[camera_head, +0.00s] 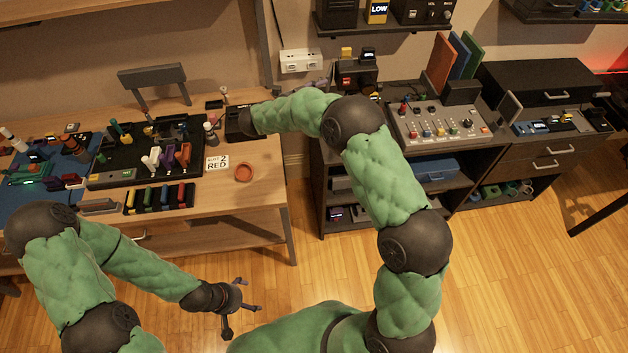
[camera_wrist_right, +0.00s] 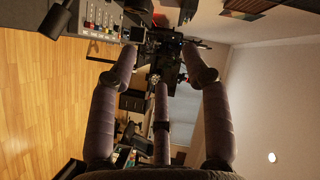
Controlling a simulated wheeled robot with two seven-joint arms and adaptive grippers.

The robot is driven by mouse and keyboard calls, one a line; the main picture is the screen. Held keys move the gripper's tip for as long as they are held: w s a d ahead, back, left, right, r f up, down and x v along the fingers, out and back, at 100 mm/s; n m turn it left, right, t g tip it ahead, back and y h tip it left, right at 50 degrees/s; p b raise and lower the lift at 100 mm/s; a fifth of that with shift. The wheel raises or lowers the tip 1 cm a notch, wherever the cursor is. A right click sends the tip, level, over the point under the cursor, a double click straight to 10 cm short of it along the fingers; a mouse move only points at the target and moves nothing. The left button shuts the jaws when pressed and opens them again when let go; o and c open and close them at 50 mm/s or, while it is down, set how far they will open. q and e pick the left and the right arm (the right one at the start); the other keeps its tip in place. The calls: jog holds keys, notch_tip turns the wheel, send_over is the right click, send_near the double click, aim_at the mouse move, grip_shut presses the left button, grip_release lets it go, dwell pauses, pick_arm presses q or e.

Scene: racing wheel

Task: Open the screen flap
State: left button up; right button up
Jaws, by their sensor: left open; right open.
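A small dark screen panel (camera_head: 508,109) stands tilted at the right end of the control console (camera_head: 436,124) in the head view. It looks like the screen flap, but its hinge and how far it is open are too small to tell. My left gripper (camera_head: 243,308) is open and empty over the floor, far from the panel. My right arm reaches across between desk and console; its hand is mostly hidden in the head view. In the right wrist view my right gripper (camera_wrist_right: 160,72) has its fingers spread with nothing between them, and dark equipment lies beyond.
A black box (camera_head: 537,79) and upright folders (camera_head: 455,62) stand behind the console. Shelves hang above. The floor (camera_head: 500,270) is clear in front.

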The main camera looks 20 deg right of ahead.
notch_tip(320, 180, down, 14)
jog(key=w+a+n+t+y, duration=0.1)
jog(key=w+n+t+y, duration=0.1)
jog(key=n+t+y, duration=0.45)
pick_arm(q)
jog(key=shift+w, duration=0.2)
pick_arm(e)
jog(key=s+a+f+n+g+y, duration=0.1)
jog(key=s+a+f+n+y, duration=0.1)
jog(key=f, duration=0.5)
jog(key=s+a+f+n+g+y, duration=0.1)
jog(key=s+a+f+n+y, duration=0.2)
jog(key=f, duration=0.5)
jog(key=shift+s+a+n+g, duration=0.4)
jog(key=shift+s+n, duration=0.75)
jog(key=shift+n, duration=0.4)
